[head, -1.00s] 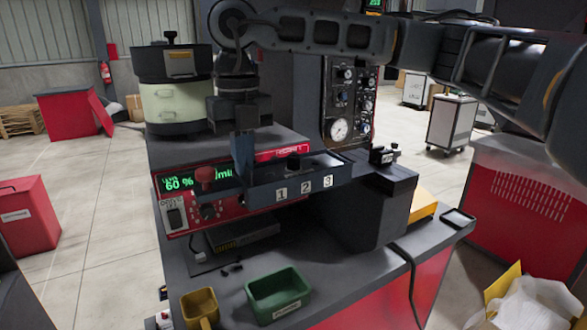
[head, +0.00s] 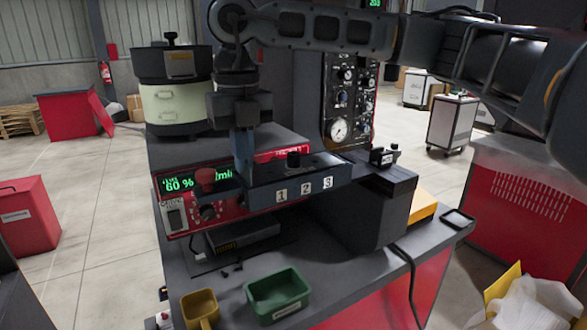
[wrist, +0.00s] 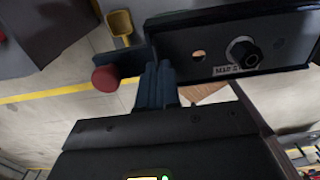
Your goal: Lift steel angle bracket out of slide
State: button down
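The slide (head: 318,170) is a long dark tray with the labels 1, 2 and 3 on its front and a dark knob on top. It also shows in the wrist view (wrist: 290,52), with a round hole and a knob. My gripper (head: 244,178) points down at the slide's left end. Its blue-grey fingers (wrist: 158,66) lie close together in the wrist view, beside the slide's plate. I cannot make out the steel angle bracket in either view. The fingers may hide it, and I cannot tell whether they hold anything.
A red knob (head: 205,175) stands left of my fingers, above a red control unit (head: 208,213). A green bin (head: 278,291) and a yellow scoop-like bin (head: 200,306) sit below on the bench. A cream drum feeder (head: 178,102) stands behind left.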

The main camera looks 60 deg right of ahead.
jog(key=shift+r+p, duration=0.45)
jog(key=shift+r, duration=1.15)
